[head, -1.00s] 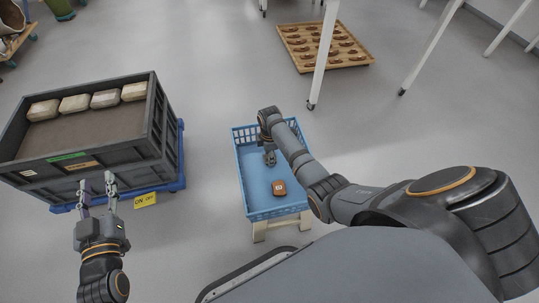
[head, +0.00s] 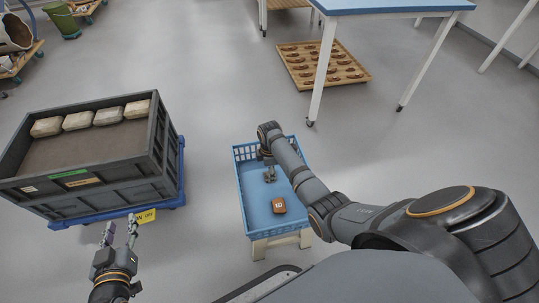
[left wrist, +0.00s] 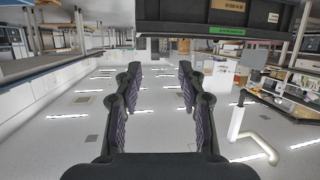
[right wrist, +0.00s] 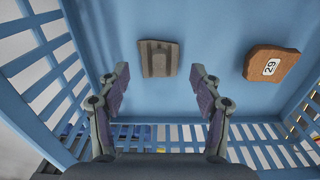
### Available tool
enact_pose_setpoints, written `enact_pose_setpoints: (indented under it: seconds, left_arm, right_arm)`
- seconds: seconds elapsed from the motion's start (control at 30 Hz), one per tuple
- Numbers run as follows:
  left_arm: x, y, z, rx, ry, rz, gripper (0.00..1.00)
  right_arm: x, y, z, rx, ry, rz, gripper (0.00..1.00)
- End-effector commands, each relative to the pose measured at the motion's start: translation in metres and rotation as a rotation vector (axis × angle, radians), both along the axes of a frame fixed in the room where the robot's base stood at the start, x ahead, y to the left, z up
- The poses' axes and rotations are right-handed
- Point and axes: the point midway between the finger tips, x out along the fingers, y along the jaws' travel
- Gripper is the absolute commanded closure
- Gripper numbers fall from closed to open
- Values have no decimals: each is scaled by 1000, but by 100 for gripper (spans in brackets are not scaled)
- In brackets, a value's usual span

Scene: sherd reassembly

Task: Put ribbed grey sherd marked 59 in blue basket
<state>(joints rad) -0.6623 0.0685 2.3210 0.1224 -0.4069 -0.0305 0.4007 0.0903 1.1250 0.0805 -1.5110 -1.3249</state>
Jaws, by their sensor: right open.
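The ribbed grey sherd (right wrist: 159,58) lies on the floor of the blue basket in the right wrist view. No number shows on its visible face. In the head view I cannot make it out beside my right gripper (head: 269,177). The blue basket (head: 241,188) stands in the middle of the head view. My right gripper is inside the basket, open and empty, its fingers (right wrist: 158,85) apart with the sherd just beyond them. My left gripper (head: 120,232) is open and empty, out to the left in front of the dark crate.
An orange-brown sherd marked 29 (right wrist: 270,63) also lies in the basket and shows in the head view (head: 278,206). The dark crate (head: 110,172) with several pale blocks stands left. A wooden tray (head: 300,76) lies near a blue-topped table (head: 390,5). Floor between is clear.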

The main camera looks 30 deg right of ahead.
Motion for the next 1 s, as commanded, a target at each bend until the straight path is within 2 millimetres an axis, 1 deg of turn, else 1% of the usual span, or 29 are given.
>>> enact_pose_setpoints:
  seconds: [0.1, 0.2, 0.27, 0.4, 0.57, 0.7, 0.8, 0.9, 1.0]
  left_arm:
    - [-16, -2, -29, -4, 130, -6, 60]
    - [-33, -3, -53, -8, 242, -12, 60]
    - [-44, -4, -67, -11, 306, -17, 60]
    - [-73, -7, -96, -16, 460, -27, 60]
    - [-110, -10, -124, -23, 633, -41, 60]
    - [-144, -13, -144, -30, 778, -55, 60]
    - [-145, -10, -128, -9, 833, -58, 60]
    - [-148, -7, -123, 5, 878, -57, 60]
    - [-149, -5, -120, 14, 903, -55, 60]
  right_arm:
    - [0, 0, 8, 0, 0, 0, 35]
    - [0, 0, 14, 0, -1, 0, 35]
    - [0, 0, 18, 0, -1, 0, 35]
    - [0, 0, 27, 0, 0, 0, 35]
    - [0, 0, 37, 0, -1, 0, 35]
    - [-1, 0, 45, 0, 0, 0, 35]
    - [0, 0, 74, -1, -3, 0, 35]
    - [-1, 0, 90, -1, -2, 0, 35]
    - [-1, 0, 99, 0, 0, 0, 35]
